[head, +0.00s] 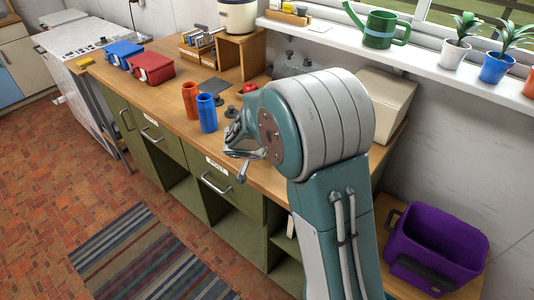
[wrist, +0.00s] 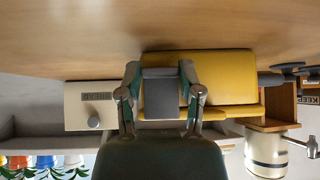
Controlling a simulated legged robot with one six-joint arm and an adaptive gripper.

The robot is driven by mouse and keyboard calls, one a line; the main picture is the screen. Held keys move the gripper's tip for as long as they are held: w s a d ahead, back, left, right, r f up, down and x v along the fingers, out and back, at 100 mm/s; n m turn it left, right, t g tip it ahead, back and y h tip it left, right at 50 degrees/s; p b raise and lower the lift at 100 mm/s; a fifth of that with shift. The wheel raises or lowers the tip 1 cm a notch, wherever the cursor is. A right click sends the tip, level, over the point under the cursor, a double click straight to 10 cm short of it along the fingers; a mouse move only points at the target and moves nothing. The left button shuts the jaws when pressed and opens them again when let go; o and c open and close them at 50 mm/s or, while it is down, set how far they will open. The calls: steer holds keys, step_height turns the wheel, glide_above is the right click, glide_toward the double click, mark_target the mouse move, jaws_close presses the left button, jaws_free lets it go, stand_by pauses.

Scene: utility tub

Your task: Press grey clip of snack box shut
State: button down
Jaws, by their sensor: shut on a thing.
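A yellow box (wrist: 222,78), which looks like the snack box, stands on the counter in the wrist view, which is upside down. A flat grey piece (wrist: 162,98), which looks like its grey clip, lies in front of the box. My gripper (wrist: 160,88) has a finger on each side of this piece, with little or no gap, and is shut on it. Whether the clip is fully down cannot be told. In the head view my gripper (head: 236,150) is near the counter's front edge; my arm hides the yellow box.
The wooden counter (head: 180,122) bears red (head: 150,68) and blue (head: 123,51) boxes at left. A cream bin (wrist: 90,105) is beside the yellow box. A purple tub (head: 415,232) is lower right.

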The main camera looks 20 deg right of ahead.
steer(key=shift+f, duration=0.1)
steer(key=shift+c, duration=1.2)
jaws_free()
steer(key=shift+s+a+r, duration=0.1)
steer(key=shift+a+r, duration=0.05)
steer(key=shift+r, duration=0.2)
steer(key=v, duration=1.1)
